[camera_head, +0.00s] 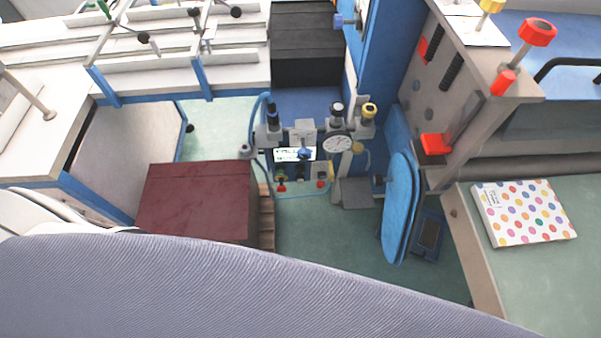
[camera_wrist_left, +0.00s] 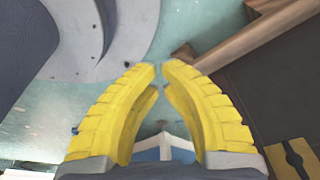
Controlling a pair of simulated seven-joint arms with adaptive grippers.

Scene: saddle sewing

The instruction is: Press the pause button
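I cannot make out a marked pause button. In the head view a small machine panel with a lit screen (camera_head: 292,154) stands in the middle, at the back of the floor gap. Below it are a small red knob (camera_head: 281,187) and another red knob (camera_head: 320,184); their labels are too small to read. My left gripper (camera_wrist_left: 160,69) shows only in the left wrist view. Its yellow fingers are drawn together with a narrow gap at the tips and nothing between them. It hangs above the floor, and the panel is not clear there. My right gripper is in neither view.
A dark red box (camera_head: 195,195) stands left of the panel on a wooden pallet. A round dial gauge (camera_head: 338,143) and a blue rounded panel (camera_head: 400,210) are to the right. A dotted box (camera_head: 523,212) lies on the right table. Green floor (camera_head: 340,240) before the panel is clear.

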